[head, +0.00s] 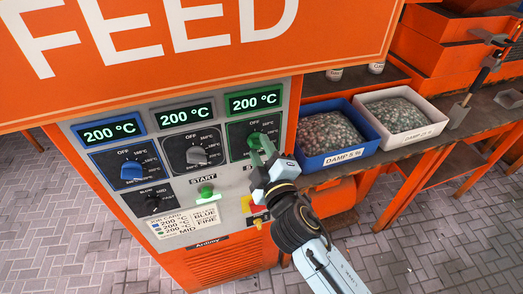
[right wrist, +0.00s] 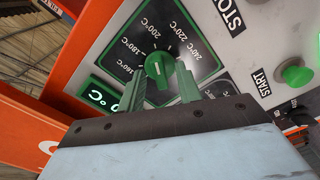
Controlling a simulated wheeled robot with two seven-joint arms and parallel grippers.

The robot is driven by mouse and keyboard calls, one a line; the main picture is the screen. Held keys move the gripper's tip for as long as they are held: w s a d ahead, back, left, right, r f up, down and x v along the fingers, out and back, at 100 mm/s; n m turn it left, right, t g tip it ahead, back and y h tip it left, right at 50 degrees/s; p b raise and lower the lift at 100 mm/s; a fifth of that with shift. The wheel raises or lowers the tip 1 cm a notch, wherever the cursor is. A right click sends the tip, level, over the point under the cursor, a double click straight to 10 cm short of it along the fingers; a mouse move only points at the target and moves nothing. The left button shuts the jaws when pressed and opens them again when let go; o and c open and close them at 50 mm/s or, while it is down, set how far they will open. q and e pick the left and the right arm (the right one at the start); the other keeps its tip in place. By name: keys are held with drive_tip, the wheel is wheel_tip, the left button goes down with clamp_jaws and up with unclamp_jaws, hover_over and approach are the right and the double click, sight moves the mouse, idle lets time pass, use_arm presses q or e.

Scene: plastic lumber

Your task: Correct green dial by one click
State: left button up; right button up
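The green dial (head: 254,140) is on the right of the orange machine's panel, under a green-framed display (head: 254,101) reading 200 °C. In the right wrist view the green dial (right wrist: 158,65) shows a white pointer mark and a scale from 160 to 240 °C. My right gripper (head: 263,148) is at the dial in the head view. In the wrist view its two green fingers (right wrist: 159,72) are apart, one on each side of the dial. I cannot tell whether they touch it. My left gripper is not in view.
A blue dial (head: 131,171) and a grey dial (head: 196,155) sit left, both displays reading 200 °C. A green START button (head: 206,190) and job card (head: 184,227) are below. A blue bin (head: 327,160) and a white bin (head: 428,137) of pellets stand on the right bench.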

clamp_jaws()
drive_tip(key=shift+m, duration=0.3)
drive_tip(key=m, duration=0.3)
drive_tip(key=shift+m+p, duration=0.35)
drive_tip(key=shift+m, duration=1.65)
unclamp_jaws()
